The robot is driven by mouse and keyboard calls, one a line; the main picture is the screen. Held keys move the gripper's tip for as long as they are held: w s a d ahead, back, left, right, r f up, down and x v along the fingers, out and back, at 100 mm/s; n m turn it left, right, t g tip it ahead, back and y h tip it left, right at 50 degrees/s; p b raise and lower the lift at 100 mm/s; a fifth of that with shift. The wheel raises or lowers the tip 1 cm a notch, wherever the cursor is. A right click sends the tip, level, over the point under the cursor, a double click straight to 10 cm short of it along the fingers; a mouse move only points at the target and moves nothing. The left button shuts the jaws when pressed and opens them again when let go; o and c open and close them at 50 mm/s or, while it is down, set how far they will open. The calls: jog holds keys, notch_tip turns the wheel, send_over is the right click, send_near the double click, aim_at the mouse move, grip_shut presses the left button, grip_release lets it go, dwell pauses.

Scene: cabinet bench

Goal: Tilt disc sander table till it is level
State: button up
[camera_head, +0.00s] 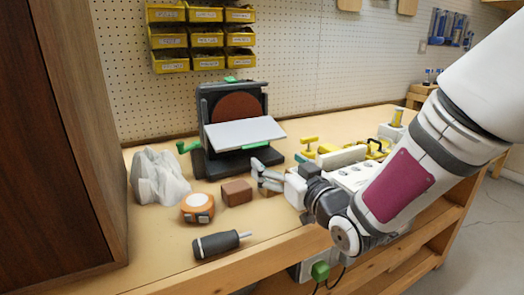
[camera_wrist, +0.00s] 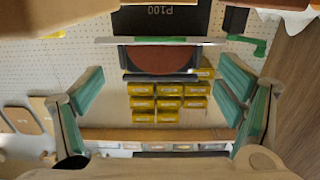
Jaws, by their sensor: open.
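The disc sander stands on the bench against the pegboard, with a dark housing and a reddish-brown disc (camera_head: 237,106). Its light grey table (camera_head: 243,133) juts out in front of the disc and appears to slope down toward the front; the exact angle is hard to judge. In the upside-down wrist view the table (camera_wrist: 115,41) shows nearly edge-on beside the disc (camera_wrist: 160,60). A green handle (camera_head: 187,147) sticks out at the sander's left. My gripper (camera_head: 265,176) is open and empty, in front of and below the table, touching nothing visible. Its fingers (camera_wrist: 162,88) are spread wide.
A brown block (camera_head: 237,192) lies just left of my gripper. An orange tape measure (camera_head: 197,208), a dark screwdriver (camera_head: 220,243) and a crumpled grey-white bag (camera_head: 158,178) lie further left. Yellow clamps (camera_head: 310,145) stand to the right. A tall wooden cabinet (camera_head: 75,130) bounds the left.

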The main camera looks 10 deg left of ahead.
aim_at(256, 145)
jog(key=b+x, duration=0.1)
jog(key=x, duration=1)
jog(key=shift+s, duration=0.1)
